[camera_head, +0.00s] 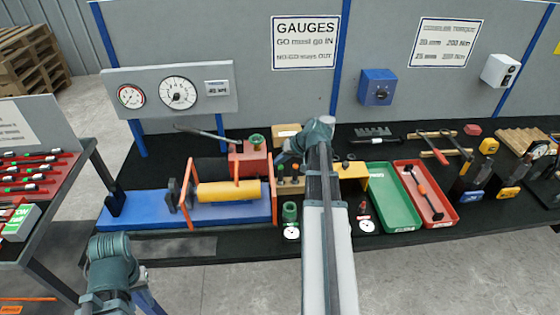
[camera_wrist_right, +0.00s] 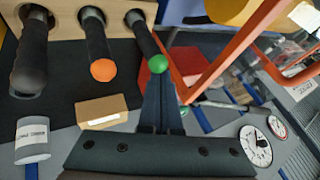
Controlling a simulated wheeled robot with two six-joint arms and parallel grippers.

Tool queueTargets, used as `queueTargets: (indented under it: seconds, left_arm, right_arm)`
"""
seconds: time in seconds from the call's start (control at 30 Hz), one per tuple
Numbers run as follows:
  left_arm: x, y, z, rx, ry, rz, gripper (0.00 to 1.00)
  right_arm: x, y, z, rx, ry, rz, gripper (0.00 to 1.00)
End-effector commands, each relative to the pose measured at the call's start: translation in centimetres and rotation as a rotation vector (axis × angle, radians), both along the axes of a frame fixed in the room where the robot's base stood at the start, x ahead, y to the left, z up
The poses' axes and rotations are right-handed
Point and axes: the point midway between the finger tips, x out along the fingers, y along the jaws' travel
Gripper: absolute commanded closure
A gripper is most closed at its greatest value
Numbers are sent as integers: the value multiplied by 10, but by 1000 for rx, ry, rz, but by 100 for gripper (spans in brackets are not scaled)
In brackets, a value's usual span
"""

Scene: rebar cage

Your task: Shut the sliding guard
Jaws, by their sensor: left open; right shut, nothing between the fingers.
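The sliding guard (camera_head: 236,166) is an orange frame on a blue bench base (camera_head: 240,212), around a yellow cylinder (camera_head: 217,192). Its orange bars also show in the wrist view (camera_wrist_right: 235,55). My right gripper (camera_head: 286,158) is by the guard's right end, above the gauge handles. In the wrist view its dark fingers (camera_wrist_right: 160,100) are together and empty, beside an orange bar; I cannot tell whether they touch it. My left gripper (camera_head: 112,262) is low at the left, in front of the table and apart from the guard; its fingers are hard to make out.
Dark gauge handles with green and orange ends (camera_wrist_right: 103,68) stand close to my right fingers. A green tray (camera_head: 396,200) and a red tray (camera_head: 425,190) lie to the right. A red rack table (camera_head: 30,180) stands at the left.

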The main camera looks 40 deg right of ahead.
Motion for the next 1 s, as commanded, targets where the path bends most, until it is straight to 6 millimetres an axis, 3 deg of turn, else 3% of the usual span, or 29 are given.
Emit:
queueTargets:
  seconds: [0.27, 0.8, 1.0]
  left_arm:
    - [0, 0, 0, 0, 0, 0, 60]
    - [0, 0, 0, 0, 0, 0, 60]
    - [0, 0, 0, 0, 0, 0, 60]
  right_arm:
    - [16, 25, 0, -1, 0, 4, 100]
    - [115, 170, 0, 0, -1, 7, 100]
    - [145, 213, 0, 1, -1, 5, 100]
